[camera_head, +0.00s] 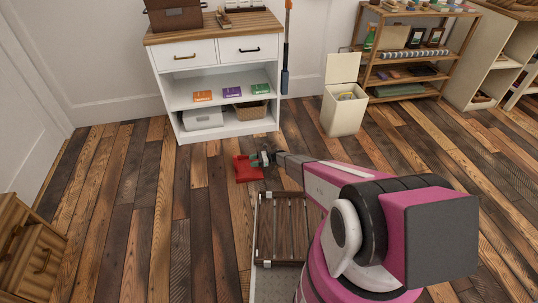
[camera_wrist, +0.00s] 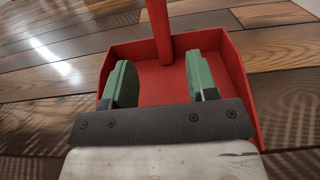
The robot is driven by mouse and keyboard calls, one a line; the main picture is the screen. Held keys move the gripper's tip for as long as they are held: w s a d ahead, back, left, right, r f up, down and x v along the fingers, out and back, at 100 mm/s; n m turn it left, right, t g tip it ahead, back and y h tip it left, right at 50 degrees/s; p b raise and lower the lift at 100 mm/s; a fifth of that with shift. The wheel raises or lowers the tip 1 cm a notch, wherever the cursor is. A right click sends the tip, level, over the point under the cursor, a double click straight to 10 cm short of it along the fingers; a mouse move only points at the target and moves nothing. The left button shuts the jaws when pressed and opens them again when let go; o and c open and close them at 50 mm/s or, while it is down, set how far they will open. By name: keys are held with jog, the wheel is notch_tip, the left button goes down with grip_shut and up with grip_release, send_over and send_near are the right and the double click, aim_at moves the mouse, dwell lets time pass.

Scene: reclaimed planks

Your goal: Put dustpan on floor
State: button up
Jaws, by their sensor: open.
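The red dustpan (camera_head: 248,170) is at the plank floor in front of the white cabinet; it looks to be lying on the boards, though its underside is hidden. In the wrist view the dustpan (camera_wrist: 157,88) fills the middle, with its handle (camera_wrist: 158,30) rising at the top. My gripper (camera_head: 261,159) is at the dustpan's right side in the head view. In the wrist view my gripper (camera_wrist: 157,62) has its two green fingers spread wide over the pan, the handle's lower end showing between them. Nothing is clamped. The floor (camera_head: 150,220) is bare around the dustpan.
The white cabinet (camera_head: 172,95) with a wooden top stands behind the dustpan. A cream bin (camera_head: 344,112) with its lid up and a wooden shelf (camera_head: 410,98) stand at the back right. A wooden drawer unit (camera_head: 35,262) is at the lower left. Open floor lies left of the dustpan.

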jog(key=w+d+r+m+t+h, duration=0.2)
jog(key=w+d+r+m+t, duration=0.15)
jog(key=r+m+t, duration=0.45)
jog(key=w+d+r+m+t+h, duration=0.25)
jog(key=w+r+m+t, duration=0.2)
jog(key=r+m, duration=0.4)
jog(key=s+d+r+m+t+h, duration=0.2)
jog(key=d+r+m+t+h, duration=0.3)
jog(key=d+r+m+h, duration=0.7)
jog(key=s+d+r+m+g+h, duration=0.3)
jog(key=s+d+r+m+g, duration=0.2)
jog(key=s+d+r+m, duration=0.9)
jog(key=s+r+m+g, duration=0.2)
jog(key=s+m, duration=0.2)
jog(key=s, duration=0.4)
jog(key=s+r+m+g+y, duration=0.1)
jog(key=s+r+m+g, duration=0.1)
jog(key=s+m, duration=0.3)
jog(key=s+r+m+g+y, duration=0.1)
jog(key=s+m+g, duration=0.3)
jog(key=s, duration=0.9)
jog(key=shift+a+r+m, duration=0.25)
jog(key=shift+r+m, duration=0.3)
jog(key=shift+r, duration=0.25)
